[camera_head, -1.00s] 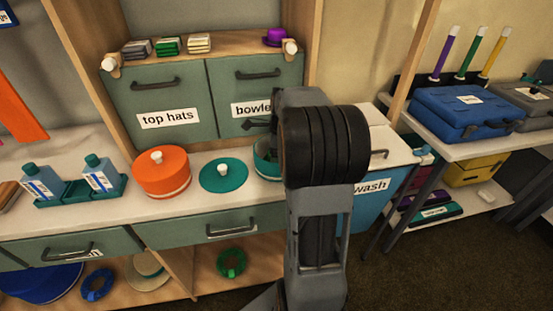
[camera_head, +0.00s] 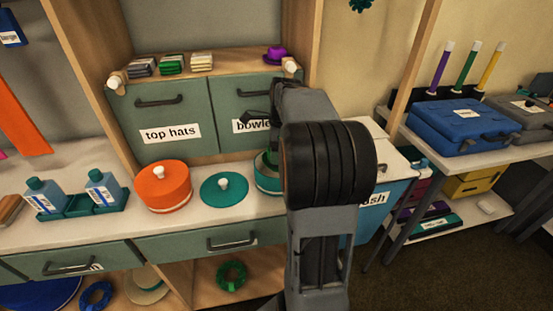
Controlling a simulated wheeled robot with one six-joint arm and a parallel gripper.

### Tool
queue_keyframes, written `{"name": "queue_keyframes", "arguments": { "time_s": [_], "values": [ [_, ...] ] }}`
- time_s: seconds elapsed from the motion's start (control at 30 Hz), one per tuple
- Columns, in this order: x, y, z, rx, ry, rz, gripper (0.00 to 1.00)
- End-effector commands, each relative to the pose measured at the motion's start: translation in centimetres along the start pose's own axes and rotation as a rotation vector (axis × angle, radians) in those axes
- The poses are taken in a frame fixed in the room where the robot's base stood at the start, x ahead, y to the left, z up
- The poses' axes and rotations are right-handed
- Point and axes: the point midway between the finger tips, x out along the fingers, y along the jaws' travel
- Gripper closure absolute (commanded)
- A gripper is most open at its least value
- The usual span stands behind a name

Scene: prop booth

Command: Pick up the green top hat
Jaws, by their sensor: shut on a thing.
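A teal round box (camera_head: 268,184) stands without its lid on the white counter, partly behind my arm. A small green patch shows at its mouth; I take it for the green top hat (camera_head: 271,157), mostly hidden. My gripper (camera_head: 271,146) points down over this box, largely hidden by my own dark wrist. It is shut on the green thing, but the fingers' contact is not clearly visible. The teal lid (camera_head: 224,189) with a white knob lies on the counter just left of the box.
A closed orange round box (camera_head: 163,188) stands left of the lid. Closed drawers labelled top hats (camera_head: 160,115) and bowlers (camera_head: 236,92) rise behind. Bottles in a teal tray (camera_head: 82,204) stand at left. A purple hat (camera_head: 275,54) sits on the upper shelf. A blue case (camera_head: 461,124) lies on the right shelf.

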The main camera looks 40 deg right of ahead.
Motion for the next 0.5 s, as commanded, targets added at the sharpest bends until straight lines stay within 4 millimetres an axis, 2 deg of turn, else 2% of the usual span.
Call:
{"name": "queue_keyframes", "arguments": {
  "time_s": [0.1,0.5],
  "values": [
    [-1.7,0.0,0.2,0.000,0.000,-0.002,0.50],
    [-4.8,0.0,0.6,0.000,0.000,0.000,0.50]
  ]
}}
